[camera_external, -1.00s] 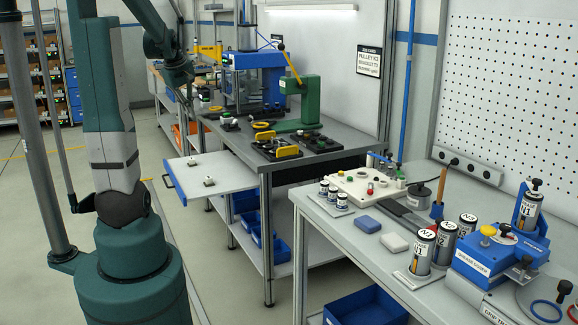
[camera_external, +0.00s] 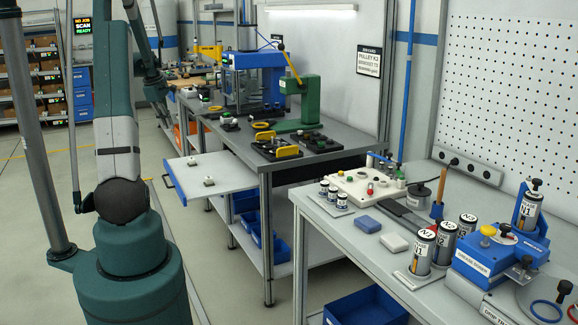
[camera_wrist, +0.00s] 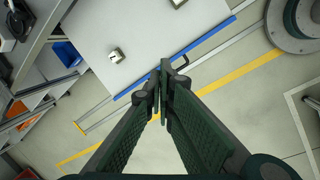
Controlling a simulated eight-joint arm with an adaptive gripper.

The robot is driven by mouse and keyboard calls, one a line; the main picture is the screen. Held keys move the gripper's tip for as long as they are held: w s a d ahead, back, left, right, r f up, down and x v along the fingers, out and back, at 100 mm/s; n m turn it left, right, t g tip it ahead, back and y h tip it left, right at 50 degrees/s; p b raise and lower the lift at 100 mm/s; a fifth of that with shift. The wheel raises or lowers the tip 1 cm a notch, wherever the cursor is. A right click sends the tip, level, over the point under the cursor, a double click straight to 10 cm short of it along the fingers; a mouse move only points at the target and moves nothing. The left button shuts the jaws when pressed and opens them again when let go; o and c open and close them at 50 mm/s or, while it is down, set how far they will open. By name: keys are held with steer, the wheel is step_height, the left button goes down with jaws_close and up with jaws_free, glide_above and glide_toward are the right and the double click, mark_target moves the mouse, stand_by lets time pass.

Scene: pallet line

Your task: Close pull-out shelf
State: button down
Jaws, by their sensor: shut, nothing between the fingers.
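The pull-out shelf (camera_external: 222,172) is a light grey board. It sticks out to the left from under the bench in the external view. Its outer edge carries a blue strip and a dark handle. In the wrist view the shelf (camera_wrist: 85,40) fills the upper middle, with the blue strip (camera_wrist: 215,33) running diagonally and the black handle (camera_wrist: 182,66) on its outer side. My gripper (camera_wrist: 163,70) is shut and empty. Its tips overlap the blue strip just left of the handle in the picture; contact cannot be told.
Small metal fixtures (camera_wrist: 116,56) sit on the shelf. The bench (camera_external: 300,158) above holds a green press (camera_external: 303,103) and black trays. Blue bins (camera_external: 262,235) stand below.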

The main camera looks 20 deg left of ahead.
steer(key=a+f+n+h, duration=0.1)
steer(key=a+f+n, duration=0.6)
steer(key=a+f, duration=1.1)
steer(key=a, duration=0.2)
steer(key=shift+w+a+g+p, duration=0.3)
steer(key=shift+a+g+p, duration=0.05)
steer(key=shift+g+p, duration=0.05)
steer(key=shift+f, duration=0.1)
steer(key=w+d+f+b, duration=0.1)
steer(key=w+d+f, duration=0.1)
steer(key=f, duration=0.3)
steer(key=w+d+f+b, duration=0.1)
steer(key=w+d+f, duration=0.1)
steer(key=f, duration=0.3)
steer(key=shift+w+d+f, duration=0.2)
steer(key=shift+d+f, duration=0.1)
steer(key=shift+d, duration=0.15)
